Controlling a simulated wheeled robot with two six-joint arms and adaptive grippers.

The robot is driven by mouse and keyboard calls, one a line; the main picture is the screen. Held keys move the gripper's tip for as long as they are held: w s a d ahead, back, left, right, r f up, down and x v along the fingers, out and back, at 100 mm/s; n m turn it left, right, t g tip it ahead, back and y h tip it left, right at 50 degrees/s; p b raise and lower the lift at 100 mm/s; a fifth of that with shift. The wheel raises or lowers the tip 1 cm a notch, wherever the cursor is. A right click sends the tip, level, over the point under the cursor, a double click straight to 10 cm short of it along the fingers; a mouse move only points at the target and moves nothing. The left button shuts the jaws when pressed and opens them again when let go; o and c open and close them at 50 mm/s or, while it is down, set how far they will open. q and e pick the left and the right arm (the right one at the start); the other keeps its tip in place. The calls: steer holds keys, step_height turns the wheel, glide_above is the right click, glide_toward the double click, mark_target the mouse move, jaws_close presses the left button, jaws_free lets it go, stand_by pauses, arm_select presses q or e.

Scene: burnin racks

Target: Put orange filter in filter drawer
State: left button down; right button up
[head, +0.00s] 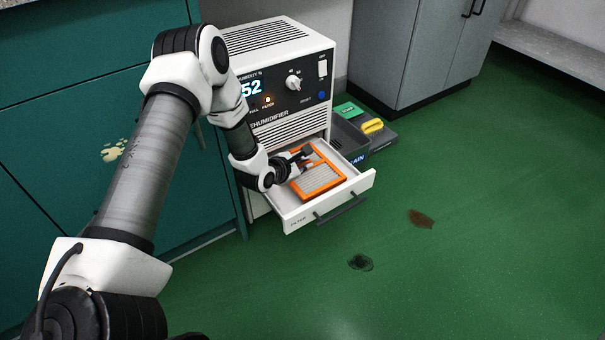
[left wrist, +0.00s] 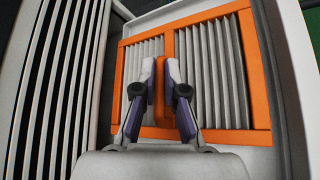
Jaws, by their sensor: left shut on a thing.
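The orange filter (head: 318,186) has an orange frame around grey pleats. It is inside the outline of the open filter drawer (head: 297,222) of the white dehumidifier (head: 284,46). I cannot tell whether it rests on the drawer floor. My left gripper (head: 299,155) reaches over the drawer from the left. In the left wrist view its fingers (left wrist: 160,88) are shut on an upright orange grip on the filter (left wrist: 262,65), and pleats show on both sides. The gripper hides part of the filter's near side. My right gripper is not in view.
The drawer has a dark handle (head: 342,208) in front. A grey bin (head: 380,138) with green and yellow items stands right of the dehumidifier. Teal cabinets (head: 70,110) are at left, a grey cabinet (head: 415,50) behind. Two dark stains mark the otherwise clear green floor (head: 480,200).

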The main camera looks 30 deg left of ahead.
arm_select(q)
steer(key=f, duration=0.1)
steer(key=f+b, duration=0.1)
steer(key=f, duration=0.1)
steer(key=shift+w+a+f+b, duration=0.1)
steer(key=shift+a+f+b, duration=0.1)
steer(key=shift+f+b, duration=0.1)
steer(key=shift+r, duration=0.35)
steer(key=c, duration=1.6)
jaws_free()
steer(key=shift+f, duration=0.15)
steer(key=o, duration=0.4)
steer(key=shift+c, duration=0.2)
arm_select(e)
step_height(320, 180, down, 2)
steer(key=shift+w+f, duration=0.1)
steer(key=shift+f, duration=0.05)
arm_select(q)
steer(key=shift+r, duration=0.2)
steer(key=p+v, duration=0.6)
steer(key=v, duration=0.6)
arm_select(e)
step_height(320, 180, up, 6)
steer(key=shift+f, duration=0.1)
